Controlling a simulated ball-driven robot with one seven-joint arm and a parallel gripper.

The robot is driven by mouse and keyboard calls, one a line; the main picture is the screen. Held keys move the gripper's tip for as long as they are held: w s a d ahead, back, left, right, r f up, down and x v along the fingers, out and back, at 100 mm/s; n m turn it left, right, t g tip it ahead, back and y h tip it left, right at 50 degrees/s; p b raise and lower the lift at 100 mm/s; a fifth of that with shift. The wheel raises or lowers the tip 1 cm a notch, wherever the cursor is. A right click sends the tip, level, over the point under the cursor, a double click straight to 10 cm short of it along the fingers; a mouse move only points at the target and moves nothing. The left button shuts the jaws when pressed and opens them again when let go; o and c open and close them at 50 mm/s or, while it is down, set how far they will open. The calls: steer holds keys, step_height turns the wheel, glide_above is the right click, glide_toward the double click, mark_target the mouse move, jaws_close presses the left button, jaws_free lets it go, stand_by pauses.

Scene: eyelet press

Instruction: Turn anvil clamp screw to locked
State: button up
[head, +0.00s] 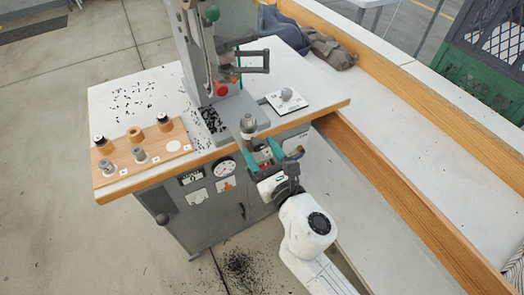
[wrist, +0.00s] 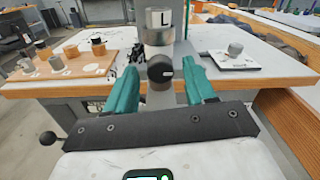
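The anvil clamp screw is a dark round knob (wrist: 160,69) with a pale mark pointing right, on the front of a grey metal post. The anvil (wrist: 158,20) above it is a metal cylinder labelled L. It also shows in the head view (head: 248,122) at the front edge of the press. My gripper (wrist: 158,63) has teal fingers, one on each side of the knob, with visible gaps. It is open and holds nothing. In the head view my gripper (head: 272,152) is just in front of the anvil, and the knob cannot be made out there.
A wooden block (head: 143,150) with several dies stands at the left of the table. A white plate (head: 287,101) with a grey knob is at the right. Small black bits lie on the table and floor. A wood-edged bench (head: 400,215) runs along the right.

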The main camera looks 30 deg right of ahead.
steer(key=c, duration=1)
steer(key=shift+o, duration=0.2)
